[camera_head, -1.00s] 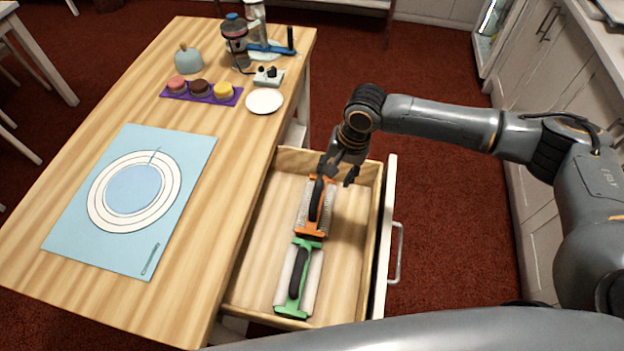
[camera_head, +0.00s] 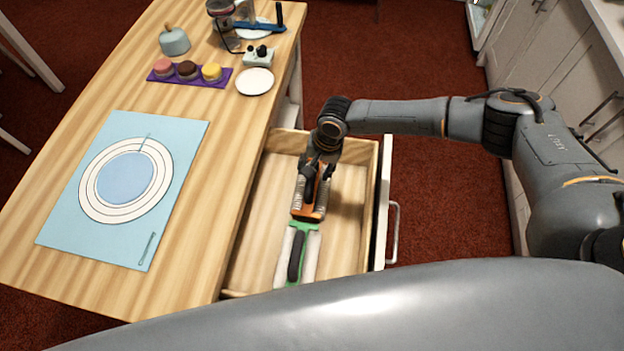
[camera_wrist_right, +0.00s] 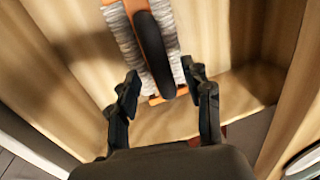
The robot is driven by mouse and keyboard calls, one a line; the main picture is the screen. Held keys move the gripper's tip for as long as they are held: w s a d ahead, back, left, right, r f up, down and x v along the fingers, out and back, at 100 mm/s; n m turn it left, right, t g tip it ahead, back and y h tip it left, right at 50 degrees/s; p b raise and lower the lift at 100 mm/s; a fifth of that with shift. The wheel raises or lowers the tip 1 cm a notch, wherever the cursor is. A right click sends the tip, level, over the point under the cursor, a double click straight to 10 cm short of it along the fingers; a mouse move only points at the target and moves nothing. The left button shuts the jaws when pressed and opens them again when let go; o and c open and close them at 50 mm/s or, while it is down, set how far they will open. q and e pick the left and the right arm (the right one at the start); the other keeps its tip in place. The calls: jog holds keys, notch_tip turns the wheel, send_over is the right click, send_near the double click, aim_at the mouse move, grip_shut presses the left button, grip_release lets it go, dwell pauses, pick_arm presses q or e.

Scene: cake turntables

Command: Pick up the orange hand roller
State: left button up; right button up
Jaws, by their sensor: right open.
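The orange hand roller (camera_head: 309,209) lies in the open drawer, with a black handle and grey bristly sides. It also shows in the right wrist view (camera_wrist_right: 150,45), running up from between the fingers to the top edge. My right gripper (camera_head: 318,172) is over its far end in the head view, hiding part of it. In the right wrist view the right gripper (camera_wrist_right: 160,88) is open, one finger on each side of the roller's near end. I cannot tell whether the fingers touch it. My left gripper is not in view.
A green hand roller (camera_head: 297,255) lies in front of the orange one. The drawer's walls (camera_head: 375,205) stand close on the right. The wooden table (camera_head: 215,230) is at the left, with a blue mat (camera_head: 60,225), a purple tray (camera_head: 222,84) and a white plate (camera_head: 255,81).

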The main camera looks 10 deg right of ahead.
jog(key=f, duration=0.3)
jog(key=shift+a+f, duration=0.25)
jog(key=shift+a, duration=0.15)
grip_shut()
jog(key=shift+w+r, duration=0.1)
jog(key=shift+r, duration=0.6)
jog(key=s+d+r, duration=0.2)
jog(key=s+r, duration=0.9)
jog(key=s, duration=0.2)
jog(key=shift+s+d+r, duration=0.3)
jog(key=shift+s+r, duration=0.1)
